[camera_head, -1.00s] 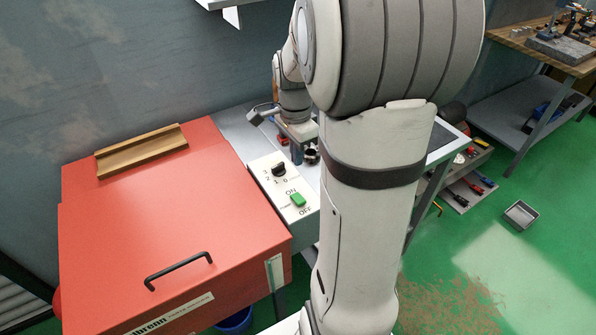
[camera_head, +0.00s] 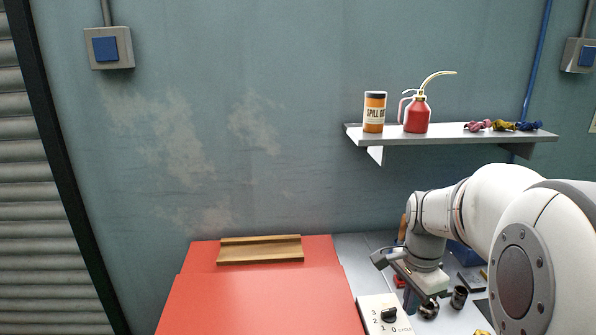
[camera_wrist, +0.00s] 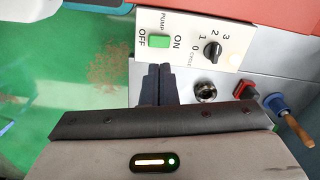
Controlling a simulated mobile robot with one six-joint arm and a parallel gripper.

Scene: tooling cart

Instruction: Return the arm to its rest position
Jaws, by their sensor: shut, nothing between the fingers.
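My gripper (camera_wrist: 158,84) shows in the wrist view with its two dark fingers together and nothing between them. The fingers point toward the white control panel (camera_wrist: 196,38), beside the green ON/OFF pump switch (camera_wrist: 159,41), with bare floor seen past them on the left. In the head view my arm comes in from the right and bends down over the grey worktop (camera_head: 352,250), just right of the panel (camera_head: 373,305). The black cycle knob (camera_head: 389,314) is on that panel and also shows in the wrist view (camera_wrist: 212,51).
A red cabinet lid (camera_head: 260,300) with a wooden tray (camera_head: 260,249) fills the lower left. A metal cup-like part (camera_wrist: 205,92), a red item (camera_wrist: 245,89) and a wooden-handled tool (camera_wrist: 297,131) lie near the gripper. A wall shelf (camera_head: 450,139) holds a can and red oiler.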

